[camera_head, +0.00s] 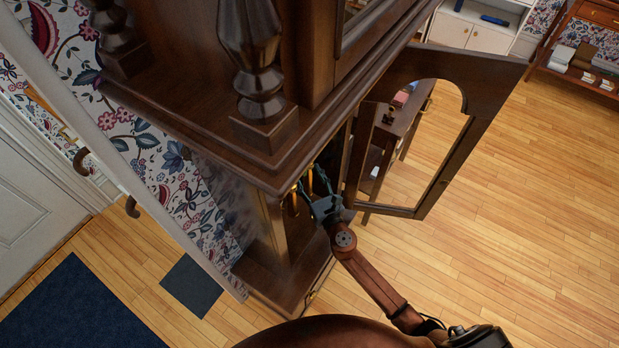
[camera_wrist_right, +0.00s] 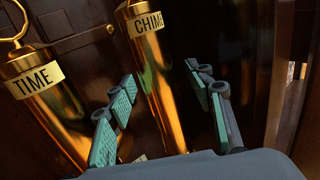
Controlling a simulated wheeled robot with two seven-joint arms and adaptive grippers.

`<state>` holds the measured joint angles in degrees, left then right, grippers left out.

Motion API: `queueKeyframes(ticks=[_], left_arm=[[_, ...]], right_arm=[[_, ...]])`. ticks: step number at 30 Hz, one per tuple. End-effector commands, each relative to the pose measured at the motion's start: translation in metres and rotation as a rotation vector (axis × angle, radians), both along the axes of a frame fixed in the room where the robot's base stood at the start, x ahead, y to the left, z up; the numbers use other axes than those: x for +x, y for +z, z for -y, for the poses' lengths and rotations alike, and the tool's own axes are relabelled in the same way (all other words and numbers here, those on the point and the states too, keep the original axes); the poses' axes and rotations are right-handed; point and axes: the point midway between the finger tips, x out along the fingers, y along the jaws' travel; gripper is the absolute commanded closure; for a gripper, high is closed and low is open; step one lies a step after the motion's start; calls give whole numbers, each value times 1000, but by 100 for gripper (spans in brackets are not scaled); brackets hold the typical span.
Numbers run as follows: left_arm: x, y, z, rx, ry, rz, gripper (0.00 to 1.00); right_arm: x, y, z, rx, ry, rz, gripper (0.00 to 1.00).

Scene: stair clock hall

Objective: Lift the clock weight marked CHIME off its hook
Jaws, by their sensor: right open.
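The brass weight marked CHIME (camera_wrist_right: 158,75) hangs upright inside the dark wooden clock case (camera_head: 283,250). In the right wrist view its label faces me; its hook is cut off at the top. A second brass weight marked TIME (camera_wrist_right: 52,112) hangs to its left, with a ring on top. My right gripper (camera_head: 322,190) reaches into the case from the front. Its green-padded fingers (camera_wrist_right: 162,80) are open, one on each side of the CHIME weight in the picture. I see no contact, and cannot tell how deep the weight sits between them. My left gripper is not in view.
The clock's glazed door (camera_head: 480,125) stands open to the right of my right arm. A dark side table (camera_head: 399,125) shows behind it. The wooden floor at the right is clear.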

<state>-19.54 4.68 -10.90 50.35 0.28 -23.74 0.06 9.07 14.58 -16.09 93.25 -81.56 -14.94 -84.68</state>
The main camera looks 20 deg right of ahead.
Motion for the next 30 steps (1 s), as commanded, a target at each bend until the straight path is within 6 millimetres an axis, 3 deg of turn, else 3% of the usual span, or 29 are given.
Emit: queueKeyframes(ticks=[2, 23, 30], left_arm=[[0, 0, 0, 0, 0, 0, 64], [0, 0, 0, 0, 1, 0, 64], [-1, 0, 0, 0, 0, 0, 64]], right_arm=[[0, 0, 0, 0, 0, 0, 52], [0, -1, 0, 1, 0, -1, 100], [0, -1, 0, 1, 0, -1, 100]])
